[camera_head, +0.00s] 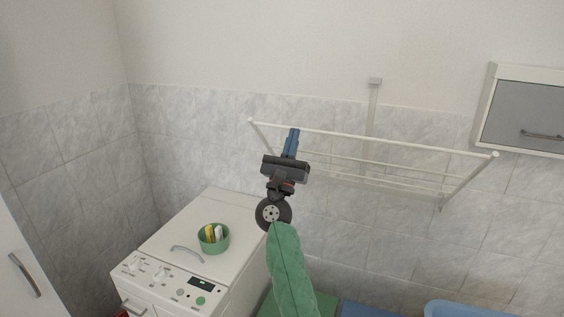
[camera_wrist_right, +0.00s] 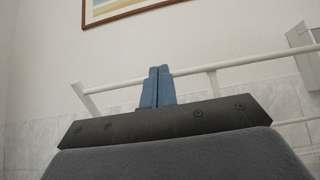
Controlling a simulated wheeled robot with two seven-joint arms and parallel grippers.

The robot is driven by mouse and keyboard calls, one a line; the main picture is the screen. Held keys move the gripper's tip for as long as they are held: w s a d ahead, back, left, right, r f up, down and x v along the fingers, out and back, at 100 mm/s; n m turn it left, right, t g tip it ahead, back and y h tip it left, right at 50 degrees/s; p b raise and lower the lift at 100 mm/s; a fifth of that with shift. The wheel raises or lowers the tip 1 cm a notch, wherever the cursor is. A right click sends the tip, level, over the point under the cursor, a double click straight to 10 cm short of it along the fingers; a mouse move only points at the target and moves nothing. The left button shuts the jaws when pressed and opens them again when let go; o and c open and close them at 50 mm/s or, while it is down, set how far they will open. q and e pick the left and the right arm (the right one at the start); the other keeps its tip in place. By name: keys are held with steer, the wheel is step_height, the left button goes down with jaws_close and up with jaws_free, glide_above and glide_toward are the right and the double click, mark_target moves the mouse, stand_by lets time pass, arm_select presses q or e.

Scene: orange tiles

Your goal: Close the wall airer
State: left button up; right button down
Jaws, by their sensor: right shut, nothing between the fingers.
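The white wall airer (camera_head: 400,143) is mounted on the tiled wall and stands folded out, with its front rail running from upper left to right. It also shows in the right wrist view (camera_wrist_right: 235,63), with the rail passing behind my fingers. My right gripper (camera_head: 293,137) is shut and empty, its blue fingers overlapping the front rail near its left part in the head view. The fingers also show in the right wrist view (camera_wrist_right: 158,86), pressed together. I cannot tell whether they touch the rail. My left gripper is not in view.
A white washing machine (camera_head: 180,235) with a green bowl (camera_head: 214,240) on it stands at the lower left. A wall cabinet (camera_head: 525,115) hangs at the right. A blue basin (camera_head: 470,309) is at the lower right. A framed picture (camera_wrist_right: 122,8) hangs above.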

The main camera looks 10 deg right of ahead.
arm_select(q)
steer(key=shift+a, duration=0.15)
arm_select(e)
steer(key=shift+g+y, duration=0.4)
steer(key=shift+g, duration=0.1)
steer(key=w+d+r, duration=0.4)
steer(key=w+d, duration=0.1)
steer(key=w, duration=0.3)
steer(key=w+d+r, duration=0.4)
steer(key=w+d, duration=0.1)
steer(key=w, duration=0.3)
steer(key=w+d+r, duration=0.5)
steer(key=w+d, duration=0.1)
steer(key=w, duration=0.1)
steer(key=shift+w+d, duration=0.1)
steer(key=shift+w, duration=0.3)
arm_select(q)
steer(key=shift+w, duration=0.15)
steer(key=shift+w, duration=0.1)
